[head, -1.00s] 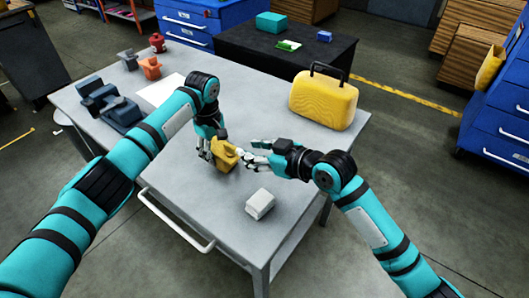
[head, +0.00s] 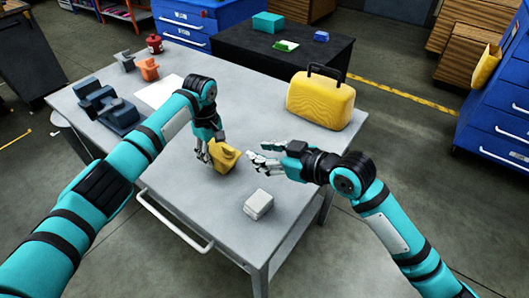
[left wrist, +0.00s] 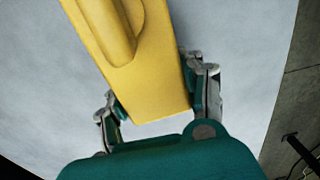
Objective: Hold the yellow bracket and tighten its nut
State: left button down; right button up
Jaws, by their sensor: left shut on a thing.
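The yellow bracket (head: 225,157) is near the middle of the grey table, close to its front edge. My left gripper (head: 211,158) is shut on it from the left. In the left wrist view the bracket (left wrist: 140,70) runs between the two fingers of the left gripper (left wrist: 160,108), with a raised rounded part along its face. My right gripper (head: 257,160) is to the right of the bracket, apart from it, with its fingers spread and nothing seen between them. I cannot make out the nut in either view.
A yellow case (head: 320,100) stands at the back right. Blue-grey blocks (head: 104,106), an orange part (head: 149,69) and a white sheet (head: 160,91) are at the left. The table's middle back is clear.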

jog(key=shift+r, duration=0.3)
pick_arm(q)
jog(key=shift+c, duration=2.1)
grip_release()
jog(key=shift+f, duration=0.15)
